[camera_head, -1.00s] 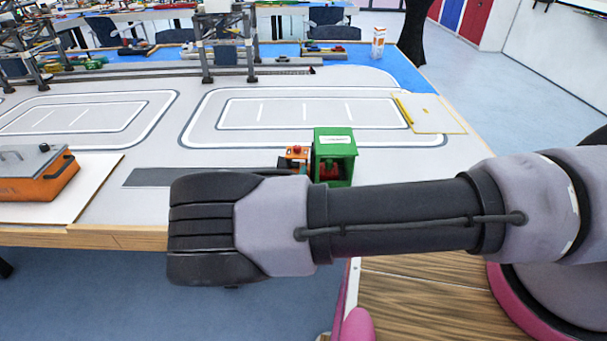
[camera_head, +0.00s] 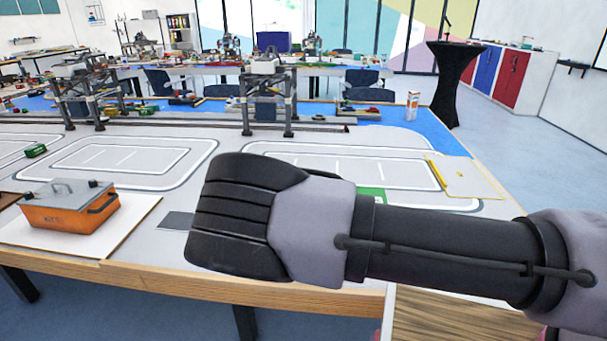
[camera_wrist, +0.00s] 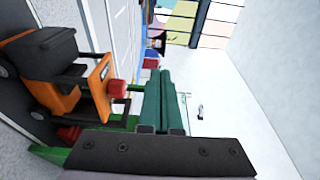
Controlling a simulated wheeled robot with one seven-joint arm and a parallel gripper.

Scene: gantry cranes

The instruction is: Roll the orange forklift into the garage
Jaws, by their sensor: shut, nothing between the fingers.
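The orange forklift (camera_wrist: 60,75) shows on the left of the wrist view, turned on its side by the camera's angle, with black parts and a red knob (camera_wrist: 117,88). The green garage (camera_wrist: 50,154) shows at the lower left of that view, partly hidden by the dark gripper body. My gripper (camera_wrist: 162,74) is shut, its teal fingers together and empty, to the right of the forklift and apart from it in the picture. In the head view my arm hides the forklift, and only a green sliver of the garage (camera_head: 373,195) shows above it.
An orange toolbox (camera_head: 68,212) stands on a white board (camera_head: 135,222) at the table's left front. Gantry cranes (camera_head: 268,98) stand at the back.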

